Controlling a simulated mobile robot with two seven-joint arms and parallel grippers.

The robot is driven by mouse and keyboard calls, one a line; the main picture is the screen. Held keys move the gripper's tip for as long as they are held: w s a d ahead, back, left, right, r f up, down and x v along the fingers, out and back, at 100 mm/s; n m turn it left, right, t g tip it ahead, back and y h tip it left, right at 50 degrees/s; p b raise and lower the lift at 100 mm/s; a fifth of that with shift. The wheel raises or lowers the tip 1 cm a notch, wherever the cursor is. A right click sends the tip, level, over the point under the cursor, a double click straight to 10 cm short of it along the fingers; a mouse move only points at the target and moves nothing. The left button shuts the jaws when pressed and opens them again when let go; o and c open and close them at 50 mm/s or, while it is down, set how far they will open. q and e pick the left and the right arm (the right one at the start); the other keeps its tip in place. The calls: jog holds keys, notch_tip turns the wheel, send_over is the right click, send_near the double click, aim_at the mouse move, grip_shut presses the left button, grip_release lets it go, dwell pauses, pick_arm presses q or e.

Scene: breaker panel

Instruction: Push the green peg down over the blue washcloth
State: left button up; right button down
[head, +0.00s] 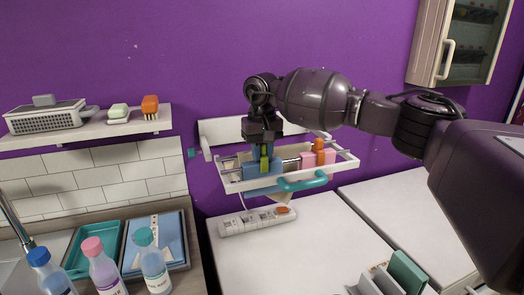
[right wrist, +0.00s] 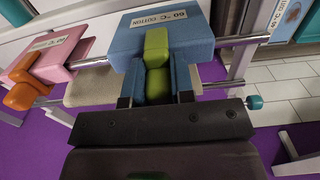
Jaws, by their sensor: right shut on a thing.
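The green peg (head: 264,165) sits upright astride the blue washcloth (head: 254,170) on the wall-hung white rack. In the right wrist view the green peg (right wrist: 156,58) lies against the blue washcloth (right wrist: 190,32), which carries a "60 °C cotton" label. My right gripper (head: 266,148) points down from above, its fingers (right wrist: 157,88) shut on the peg's near end, one on each side. How far the peg's legs straddle the cloth is partly hidden. My left gripper is not in view.
A pink washcloth (head: 326,157) with an orange peg (head: 319,146) hangs beside it on the same rack. A white power strip (head: 257,220) lies below. Bottles (head: 153,263) stand at lower left.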

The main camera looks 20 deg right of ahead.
aim_at(262, 144)
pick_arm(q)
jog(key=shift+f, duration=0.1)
pick_arm(e)
jog(key=shift+f, duration=0.45)
jog(key=c, duration=0.9)
grip_release()
jog(key=shift+f, duration=0.1)
pick_arm(q)
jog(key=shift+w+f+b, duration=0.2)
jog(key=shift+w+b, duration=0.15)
jog(key=shift+b, duration=0.45)
pick_arm(e)
notch_tip(262, 144, up, 11)
jog(key=shift+a+r, duration=0.1)
jog(key=shift+r, duration=0.05)
jog(key=shift+s, duration=0.15)
